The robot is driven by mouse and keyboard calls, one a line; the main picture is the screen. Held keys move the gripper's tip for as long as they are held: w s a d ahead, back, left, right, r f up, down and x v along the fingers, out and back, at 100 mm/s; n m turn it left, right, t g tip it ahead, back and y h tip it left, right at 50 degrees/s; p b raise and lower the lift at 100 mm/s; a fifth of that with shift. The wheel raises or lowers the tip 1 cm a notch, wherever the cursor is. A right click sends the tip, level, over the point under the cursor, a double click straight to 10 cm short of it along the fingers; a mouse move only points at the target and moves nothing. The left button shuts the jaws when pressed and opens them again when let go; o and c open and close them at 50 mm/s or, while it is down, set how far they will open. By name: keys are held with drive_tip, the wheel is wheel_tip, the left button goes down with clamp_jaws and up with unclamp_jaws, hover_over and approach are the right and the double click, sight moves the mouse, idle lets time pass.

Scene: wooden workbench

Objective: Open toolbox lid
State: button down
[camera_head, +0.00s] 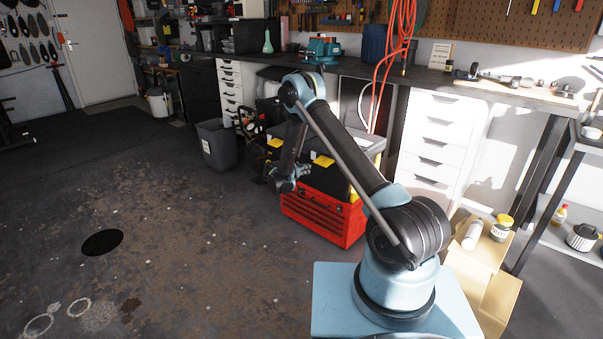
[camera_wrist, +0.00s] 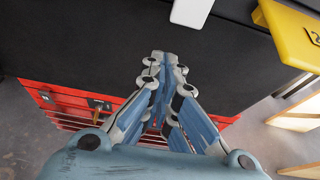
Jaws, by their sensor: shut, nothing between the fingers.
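The lid looks closed; my arm hides part of the toolbox. My gripper (camera_wrist: 164,62) is shut and empty in front of the black face, above the red chest's edge (camera_wrist: 60,97).
A grey bin (camera_head: 216,145) stands left of the toolbox. A workbench (camera_head: 440,84) runs behind it, with white drawers (camera_head: 428,140) below. Cardboard boxes (camera_head: 485,248) with jars stand at the right. The floor (camera_head: 170,230) at the left is largely clear.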

drive_tip(key=x, duration=0.3)
wheel_tip(320, 180, up, 2)
drive_tip(key=shift+s+a+r, duration=0.1)
drive_tip(key=shift+s+r, duration=0.05)
drive_tip(key=shift+r, duration=0.95)
drive_tip(key=shift+a, duration=0.1)
